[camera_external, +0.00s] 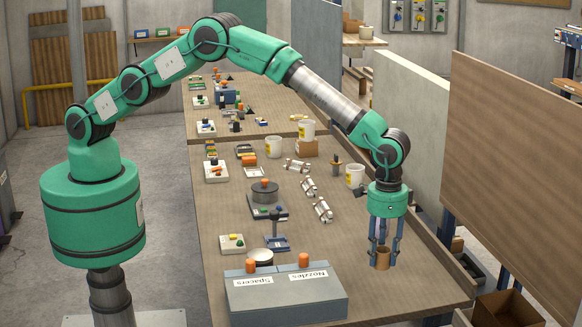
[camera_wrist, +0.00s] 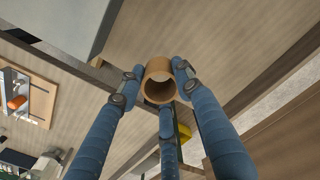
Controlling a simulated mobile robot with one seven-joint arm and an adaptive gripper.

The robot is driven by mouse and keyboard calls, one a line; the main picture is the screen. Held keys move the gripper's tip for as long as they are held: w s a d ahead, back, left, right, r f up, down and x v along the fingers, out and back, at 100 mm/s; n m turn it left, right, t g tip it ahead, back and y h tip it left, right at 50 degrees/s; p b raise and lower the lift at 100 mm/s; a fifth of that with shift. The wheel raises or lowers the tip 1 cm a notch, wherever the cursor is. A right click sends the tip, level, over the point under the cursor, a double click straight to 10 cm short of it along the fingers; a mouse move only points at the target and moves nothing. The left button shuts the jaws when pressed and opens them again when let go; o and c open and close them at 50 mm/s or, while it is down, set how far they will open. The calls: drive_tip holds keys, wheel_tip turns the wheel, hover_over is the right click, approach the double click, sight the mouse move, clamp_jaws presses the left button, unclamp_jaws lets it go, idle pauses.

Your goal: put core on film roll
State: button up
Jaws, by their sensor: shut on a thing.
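A brown, hollow tube, which looks like the core (camera_external: 383,259), is held between the blue fingers of my gripper (camera_external: 382,252), over the right front part of the table. In the wrist view the core (camera_wrist: 158,84) shows its open end, with fingers of my gripper (camera_wrist: 157,78) pressed on its sides. I cannot tell for sure which thing is the film roll.
A grey bin labelled Spacers and Nozzles (camera_external: 286,296) stands at the front left of the table (camera_external: 400,298). Several white-and-metal pieces (camera_external: 323,210) lie mid-table. A small post with a brown top (camera_external: 336,166) stands farther back. Wooden panels (camera_external: 510,150) rise on the right.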

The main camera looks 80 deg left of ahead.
drive_tip(key=s+a+r+n+p, duration=0.1)
drive_tip(key=a+n, duration=0.3)
drive_tip(key=a, duration=0.8)
drive_tip(key=s+a+r+n+p, duration=0.1)
drive_tip(key=a+n, duration=0.4)
drive_tip(key=a, duration=0.7)
drive_tip(key=s+a+r+n+p, duration=0.1)
drive_tip(key=a+r+n+p, duration=0.2)
drive_tip(key=a, duration=1)
drive_tip(key=shift+s+r+n, duration=0.3)
drive_tip(key=shift+r+n, duration=0.2)
drive_tip(key=shift+n, duration=0.6)
drive_tip(key=shift+w+d, duration=0.1)
drive_tip(key=shift+w+d+f+p, duration=0.3)
drive_tip(key=shift+w+d, duration=0.3)
drive_tip(key=shift+w, duration=2)
drive_tip(key=shift+w+d+f+p, duration=0.2)
drive_tip(key=shift+w+d+p, duration=0.3)
drive_tip(key=shift+w, duration=2.05)
drive_tip(key=shift+w+d+f+p, duration=0.2)
drive_tip(key=shift+w+d, duration=0.5)
drive_tip(key=shift+w, duration=1.9)
drive_tip(key=shift+f, duration=1.75)
drive_tip(key=shift+f, duration=0.2)
